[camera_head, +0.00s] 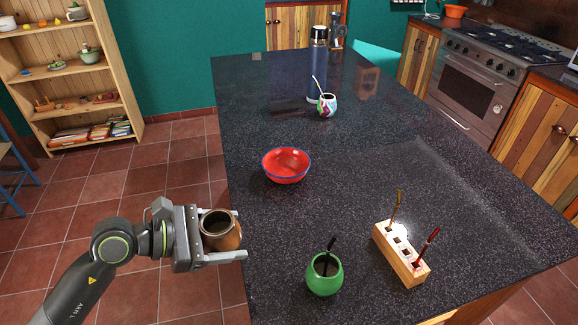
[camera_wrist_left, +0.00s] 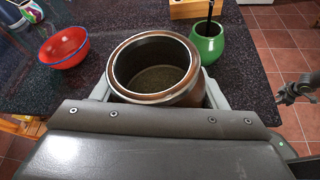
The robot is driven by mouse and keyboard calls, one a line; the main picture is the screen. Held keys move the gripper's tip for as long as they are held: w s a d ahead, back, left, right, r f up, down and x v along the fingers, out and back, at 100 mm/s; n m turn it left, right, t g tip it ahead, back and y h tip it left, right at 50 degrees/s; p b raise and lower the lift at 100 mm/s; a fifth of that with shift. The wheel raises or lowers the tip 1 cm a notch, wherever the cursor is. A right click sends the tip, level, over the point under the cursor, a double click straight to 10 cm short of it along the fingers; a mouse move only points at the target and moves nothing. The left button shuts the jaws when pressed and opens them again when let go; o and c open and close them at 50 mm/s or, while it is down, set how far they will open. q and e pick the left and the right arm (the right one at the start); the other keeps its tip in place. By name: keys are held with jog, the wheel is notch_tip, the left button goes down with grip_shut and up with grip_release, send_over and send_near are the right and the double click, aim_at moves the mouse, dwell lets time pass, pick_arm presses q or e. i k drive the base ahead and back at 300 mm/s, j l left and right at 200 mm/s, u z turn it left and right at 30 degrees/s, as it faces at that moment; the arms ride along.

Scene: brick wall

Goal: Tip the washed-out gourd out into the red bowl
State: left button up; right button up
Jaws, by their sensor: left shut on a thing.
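My left gripper (camera_head: 224,238) is shut on a brown gourd (camera_head: 229,240) with a metal rim, its fingers on either side of it. The gourd is held roughly upright at the left edge of the counter. In the left wrist view, its mouth is open and murky greenish-brown contents show inside the gourd (camera_wrist_left: 155,96). The red bowl (camera_head: 286,167) with a blue rim stands on the counter, beyond and right of the gourd, and looks empty. It also shows at the upper left of the left wrist view (camera_wrist_left: 65,50). A grey part at that view's right edge looks like my right gripper (camera_wrist_left: 290,92); its jaws are unclear.
A green gourd (camera_head: 324,276) with a black straw stands at the near edge. A wooden holder (camera_head: 402,256) with two upright utensils is right of it. A patterned gourd (camera_head: 327,105) and a dark blue flask (camera_head: 317,70) stand farther back. The counter around the bowl is clear.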

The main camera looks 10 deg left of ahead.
aim_at(284, 165)
jog(key=j+z, duration=0.3)
jog(key=j, duration=0.15)
jog(key=k+j+z, duration=0.1)
jog(key=j+z, duration=0.15)
jog(key=j, duration=0.15)
jog(key=k+j+z, duration=0.1)
jog(key=j+z, duration=0.2)
jog(key=j, duration=0.15)
jog(key=i+j+z, duration=0.4)
jog(key=j, duration=0.15)
jog(key=j+z, duration=0.2)
jog(key=j, duration=0.1)
